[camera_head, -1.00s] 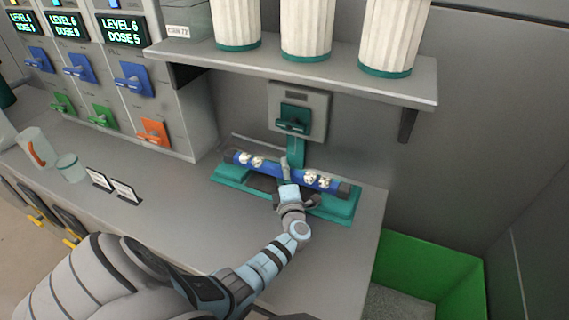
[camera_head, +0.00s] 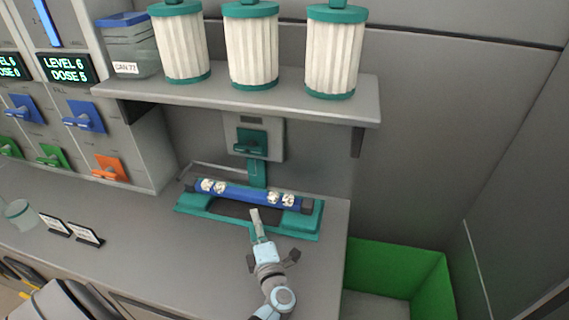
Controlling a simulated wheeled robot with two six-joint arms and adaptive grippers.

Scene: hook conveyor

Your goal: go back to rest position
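My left gripper (camera_head: 275,236) is over the counter in the lower middle of the head view, just in front of the teal cradle. Its fingers are spread apart and nothing shows between them. A blue cylinder (camera_head: 235,190) with dark ends and several white pieces on it lies across the teal cradle (camera_head: 190,205), beyond the gripper. The gripper looks apart from the cylinder. My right gripper is not in view.
A grey shelf (camera_head: 230,100) with white ribbed canisters (camera_head: 252,50) overhangs the back. A dispenser with switches (camera_head: 85,115) stands left. Two small signs (camera_head: 85,234) and a glass cup (camera_head: 20,214) are on the counter. A green bin (camera_head: 400,270) is right.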

